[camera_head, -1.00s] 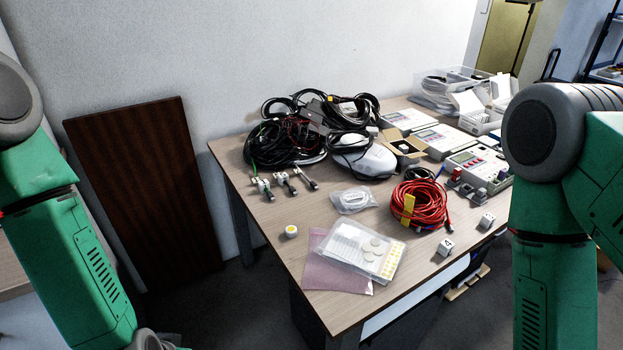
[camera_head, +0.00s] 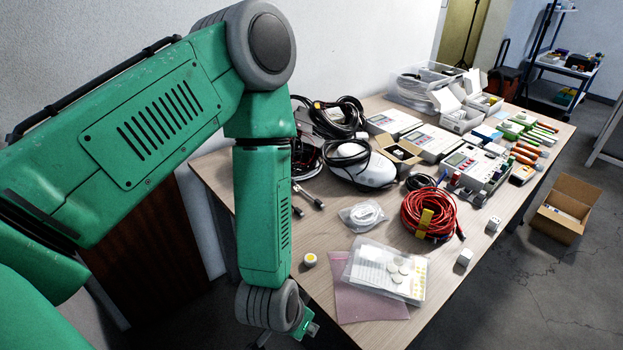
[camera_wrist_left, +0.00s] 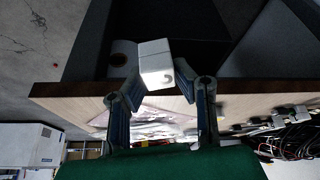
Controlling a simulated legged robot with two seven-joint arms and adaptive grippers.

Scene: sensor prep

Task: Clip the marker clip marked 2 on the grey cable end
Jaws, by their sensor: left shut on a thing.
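My left gripper (camera_wrist_left: 156,78) is shut on a white block-shaped clip (camera_wrist_left: 155,58) in the left wrist view. Several cable ends (camera_wrist_left: 282,124) also show at the right of the wrist view; I cannot tell which is grey. My right gripper is not in view.
Two white marked cubes (camera_head: 464,258) (camera_head: 494,223) and a round yellow-topped piece (camera_head: 310,260) stand on the table. A red cable coil (camera_head: 428,213) and meters lie further back.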

